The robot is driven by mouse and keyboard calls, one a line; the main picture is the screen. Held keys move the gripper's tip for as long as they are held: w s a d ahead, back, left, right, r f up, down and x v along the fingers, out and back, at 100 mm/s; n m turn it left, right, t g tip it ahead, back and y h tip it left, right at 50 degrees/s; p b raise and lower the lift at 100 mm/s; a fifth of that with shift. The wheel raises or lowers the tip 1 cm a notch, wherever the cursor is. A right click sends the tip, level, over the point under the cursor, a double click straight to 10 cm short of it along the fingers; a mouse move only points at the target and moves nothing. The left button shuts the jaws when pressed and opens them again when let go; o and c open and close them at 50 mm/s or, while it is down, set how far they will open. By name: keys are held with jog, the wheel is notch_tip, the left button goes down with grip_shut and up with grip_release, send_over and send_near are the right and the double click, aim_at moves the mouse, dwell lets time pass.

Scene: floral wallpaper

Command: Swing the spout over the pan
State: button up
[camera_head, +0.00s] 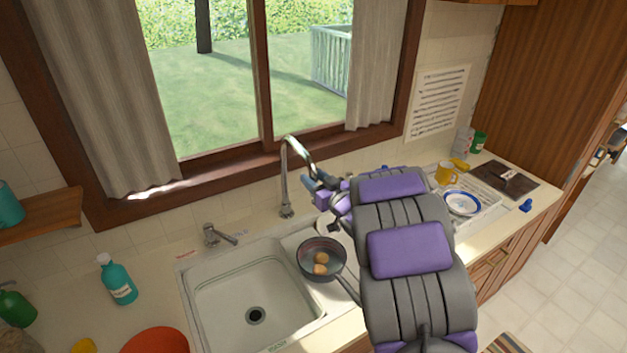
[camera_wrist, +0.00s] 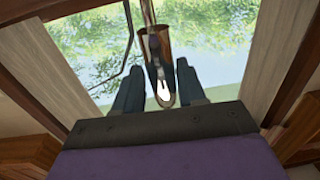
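The metal gooseneck spout (camera_head: 285,175) rises from its base behind the sink and curves to the right. Its end is beside my gripper (camera_head: 318,183), partly hidden by the arm. In the wrist view my gripper (camera_wrist: 160,88) has its two dark fingers apart, with the spout end (camera_wrist: 157,50) between them; firm contact on both sides does not show. The dark pan (camera_head: 306,268) sits at the right side of the sink, below and in front of the gripper, with a few brownish pieces in it. Its handle runs toward my arm.
The white sink basin (camera_head: 215,290) is empty, with a faucet lever (camera_head: 220,235) behind it. A teal bottle (camera_head: 119,283) stands left, a red-orange bowl (camera_head: 157,341) in front. A yellow mug (camera_head: 446,174) and dish rack (camera_head: 480,222) are right. The window (camera_head: 225,90) is behind the spout.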

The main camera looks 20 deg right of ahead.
jog(key=shift+o, duration=0.7)
jog(key=shift+d+f, duration=0.1)
jog(key=shift+d, duration=1.2)
jog(key=b+v, duration=0.7)
jog(key=v, duration=1)
jog(key=shift+a, duration=0.25)
jog(key=shift+s+d, duration=0.15)
jog(key=shift+d, duration=0.05)
